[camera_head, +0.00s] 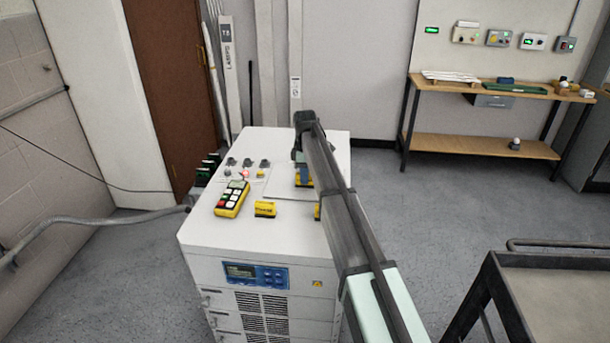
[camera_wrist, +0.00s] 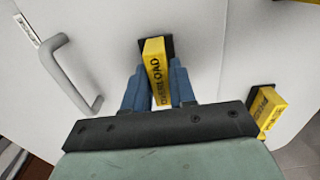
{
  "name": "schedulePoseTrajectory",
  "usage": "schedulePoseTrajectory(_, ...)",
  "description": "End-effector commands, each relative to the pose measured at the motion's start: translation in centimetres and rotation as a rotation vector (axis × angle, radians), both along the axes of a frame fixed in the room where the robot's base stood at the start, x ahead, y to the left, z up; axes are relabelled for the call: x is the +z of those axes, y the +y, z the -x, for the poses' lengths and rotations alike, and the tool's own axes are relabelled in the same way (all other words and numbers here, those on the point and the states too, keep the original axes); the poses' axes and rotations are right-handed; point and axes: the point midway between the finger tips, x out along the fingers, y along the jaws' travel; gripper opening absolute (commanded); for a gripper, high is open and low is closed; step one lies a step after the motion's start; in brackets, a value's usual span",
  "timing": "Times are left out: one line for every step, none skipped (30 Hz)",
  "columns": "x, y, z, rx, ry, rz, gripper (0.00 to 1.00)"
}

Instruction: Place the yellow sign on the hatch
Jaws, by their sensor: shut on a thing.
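The yellow sign (camera_wrist: 155,62), a small block with a dark base and black lettering reading OVERLOAD, is between the blue fingers of my gripper (camera_wrist: 160,88). In the head view my gripper (camera_head: 304,172) is over the cabinet top, with a bit of yellow showing below it. The hatch (camera_wrist: 105,25) is a pale panel with a grey bar handle (camera_wrist: 72,72), left of the sign in the wrist view. In the head view the hatch (camera_head: 280,180) is partly hidden by my arm. I cannot tell whether the sign touches the surface below.
Another yellow sign (camera_wrist: 266,110) stands right of my gripper in the wrist view. A yellow sign (camera_head: 265,209) and a yellow keypad remote (camera_head: 232,198) lie on the white cabinet (camera_head: 200,240). Small knobs and a red light (camera_head: 244,174) are left of the hatch.

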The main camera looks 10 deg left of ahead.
Motion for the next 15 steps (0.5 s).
schedulePoseTrajectory(-0.02, 0.00, 0.00, 0.000, 0.000, 0.000, 0.00)
schedulePoseTrajectory(-0.07, 0.00, 0.00, 0.000, 0.000, 0.000, 0.00)
schedulePoseTrajectory(-0.17, 0.00, 0.01, 0.000, 0.000, 0.000, 0.00)
schedulePoseTrajectory(-0.25, 0.00, 0.01, 0.000, 0.001, 0.000, 0.00)
schedulePoseTrajectory(-0.33, 0.00, 0.01, 0.000, 0.001, 0.000, 0.00)
schedulePoseTrajectory(-0.29, 0.00, 0.00, 0.000, 0.000, 0.000, 0.29)
schedulePoseTrajectory(-0.28, 0.00, 0.00, 0.000, 0.000, 0.000, 0.32)
schedulePoseTrajectory(-0.28, 0.00, 0.00, 0.000, 0.000, 0.000, 0.35)
schedulePoseTrajectory(-0.27, 0.00, 0.00, 0.000, 0.000, 0.000, 0.39)
schedulePoseTrajectory(-0.27, 0.00, 0.00, 0.000, 0.000, 0.000, 0.41)
schedulePoseTrajectory(-0.27, 0.00, 0.00, 0.000, 0.000, 0.000, 0.44)
schedulePoseTrajectory(-0.26, 0.00, 0.00, 0.000, 0.000, 0.000, 0.48)
schedulePoseTrajectory(-0.26, 0.00, 0.00, 0.000, 0.001, 0.000, 0.51)
schedulePoseTrajectory(-0.26, 0.00, 0.00, 0.000, 0.001, 0.000, 0.51)
schedulePoseTrajectory(-0.26, 0.00, 0.00, 0.000, 0.001, 0.000, 0.51)
